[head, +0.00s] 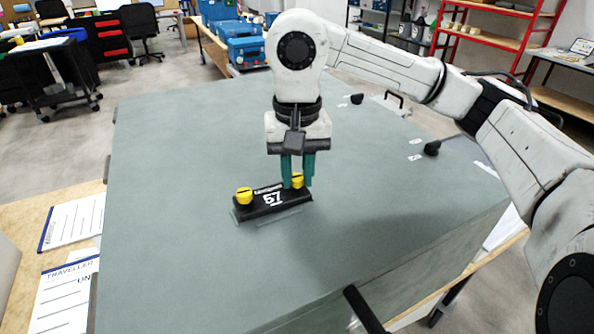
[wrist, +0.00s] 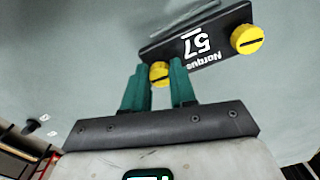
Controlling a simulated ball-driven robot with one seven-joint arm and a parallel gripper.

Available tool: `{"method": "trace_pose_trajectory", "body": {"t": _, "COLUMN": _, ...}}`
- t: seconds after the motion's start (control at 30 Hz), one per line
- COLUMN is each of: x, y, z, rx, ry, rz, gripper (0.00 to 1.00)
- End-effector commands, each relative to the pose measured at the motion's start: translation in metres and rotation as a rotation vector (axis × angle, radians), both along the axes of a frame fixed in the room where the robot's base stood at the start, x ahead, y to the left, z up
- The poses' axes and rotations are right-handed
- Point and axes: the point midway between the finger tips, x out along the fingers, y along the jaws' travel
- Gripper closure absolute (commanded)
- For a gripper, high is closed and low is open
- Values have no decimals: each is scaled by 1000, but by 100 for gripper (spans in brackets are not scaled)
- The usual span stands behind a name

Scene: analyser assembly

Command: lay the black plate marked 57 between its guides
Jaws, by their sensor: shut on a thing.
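The black plate marked 57 (head: 262,209) has a yellow knob at each end. It lies at or just above the grey top; I cannot tell whether it touches. My gripper (head: 298,183) points down, its green fingers shut on the right-hand yellow knob (head: 299,177). The left-hand knob (head: 244,196) is free. In the wrist view the plate (wrist: 198,46) reaches up and right from my fingers (wrist: 160,80). Thin pale lines, possibly the guides, show along the plate's near side (head: 282,218); I cannot tell whether the plate lies between them.
The wide grey top (head: 170,150) is mostly clear around the plate. Black knobs (head: 432,148) and small white labels (head: 415,157) are to the right. A black handle (head: 362,308) is at the near edge. Printed sheets (head: 75,222) lie on the wooden bench at left.

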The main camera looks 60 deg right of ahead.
Motion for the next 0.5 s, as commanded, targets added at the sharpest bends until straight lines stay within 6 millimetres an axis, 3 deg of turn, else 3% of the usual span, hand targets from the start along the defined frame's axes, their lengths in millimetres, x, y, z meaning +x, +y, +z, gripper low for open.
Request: {"method": "trace_pose_trajectory", "body": {"t": 0.5, "x": 0, "y": 0, "z": -8, "rx": 0, "ry": 0, "rz": 0, "gripper": 100}}
